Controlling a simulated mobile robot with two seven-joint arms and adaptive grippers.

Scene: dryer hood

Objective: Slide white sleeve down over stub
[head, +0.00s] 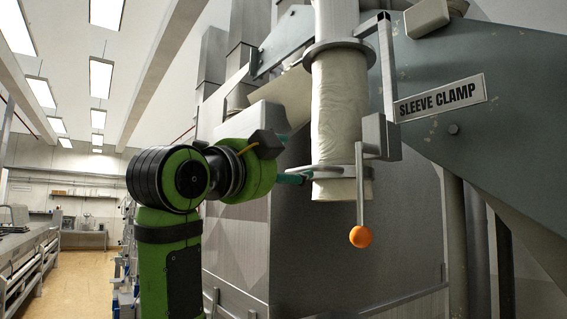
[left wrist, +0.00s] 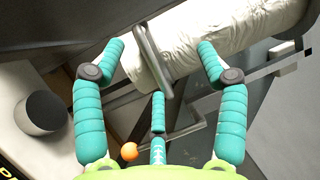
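The white sleeve (head: 338,105) hangs upright below a grey flange (head: 338,47) in the head view. A metal ring (head: 335,172) goes around its lower part, and the sleeve's hem shows just below the ring. I cannot make out a stub below the sleeve. My left gripper (head: 302,176) is at the left side of the sleeve near the ring, partly hidden behind my wrist. In the left wrist view its teal fingers (left wrist: 160,62) are spread apart, with the sleeve (left wrist: 235,35) crossing beyond and between the fingertips. I cannot tell whether they touch it. My right gripper is not in view.
A lever with an orange ball (head: 360,236) hangs in front of the sleeve's right side. A grey bracket (head: 379,136) and a large panel with a "SLEEVE CLAMP" label (head: 440,97) are on the right. The space below the sleeve is clear in the head view.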

